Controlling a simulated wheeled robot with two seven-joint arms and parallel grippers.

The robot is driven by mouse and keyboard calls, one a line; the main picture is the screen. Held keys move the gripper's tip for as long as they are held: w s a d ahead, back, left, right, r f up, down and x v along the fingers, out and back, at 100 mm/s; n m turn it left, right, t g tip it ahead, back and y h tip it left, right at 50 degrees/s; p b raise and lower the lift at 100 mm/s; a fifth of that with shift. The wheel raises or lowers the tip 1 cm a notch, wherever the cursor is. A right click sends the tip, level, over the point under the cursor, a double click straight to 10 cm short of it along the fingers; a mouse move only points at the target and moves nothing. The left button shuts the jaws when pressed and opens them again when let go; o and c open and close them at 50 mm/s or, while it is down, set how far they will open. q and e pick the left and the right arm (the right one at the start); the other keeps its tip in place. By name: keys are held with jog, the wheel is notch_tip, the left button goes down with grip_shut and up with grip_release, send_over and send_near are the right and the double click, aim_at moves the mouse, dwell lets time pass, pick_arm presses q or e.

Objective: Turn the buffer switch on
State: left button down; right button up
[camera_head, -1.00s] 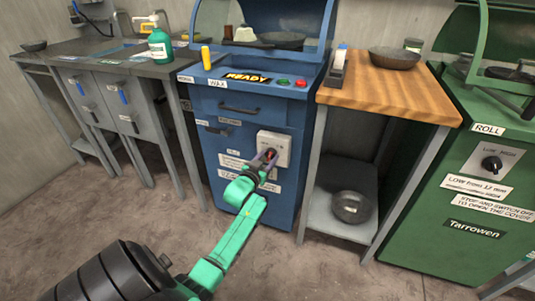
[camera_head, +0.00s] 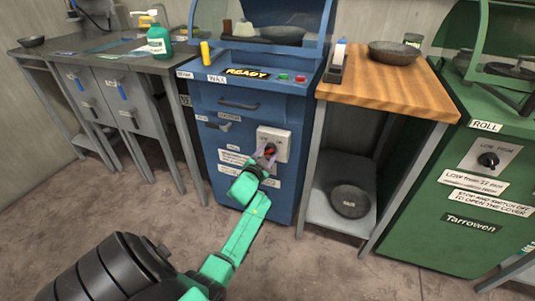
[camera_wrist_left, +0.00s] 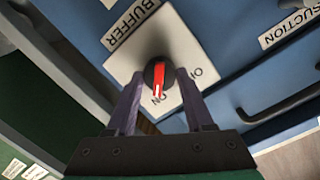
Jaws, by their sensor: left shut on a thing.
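The buffer switch is a dark round knob (camera_wrist_left: 156,74) with a red bar, on a pale plate (camera_wrist_left: 172,48) labelled BUFFER. In the left wrist view the red bar runs downward, its lower end beside lettering that reads ON; the other mark, partly legible as OFF, is to the right. The plate is on the front of the blue machine (camera_head: 237,158) in the head view (camera_head: 281,140). My left gripper (camera_head: 267,156) is at the knob, its two purple fingers shut on the knob's sides (camera_wrist_left: 156,82). My right gripper is not in view.
A wooden-topped table (camera_head: 390,92) with a bowl (camera_head: 394,54) stands right of the blue machine. The green machine (camera_head: 490,140) is farther right. A grey bench (camera_head: 110,60) with a green pump bottle (camera_head: 158,42) is at left. The floor in front is clear.

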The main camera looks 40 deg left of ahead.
pick_arm(q)
jog(key=shift+c, duration=1.4)
grip_release()
jog(key=shift+s+d, duration=0.1)
jog(key=shift+s, duration=0.05)
jog(key=p+v, duration=0.1)
jog(key=v, duration=0.1)
jog(key=shift+s+d+r, duration=0.1)
jog(key=shift+s+d, duration=0.05)
jog(key=shift+s, duration=0.15)
jog(key=p, duration=0.2)
send_near(268, 152)
jog(key=v, duration=0.5)
jog(key=shift+d, duration=0.1)
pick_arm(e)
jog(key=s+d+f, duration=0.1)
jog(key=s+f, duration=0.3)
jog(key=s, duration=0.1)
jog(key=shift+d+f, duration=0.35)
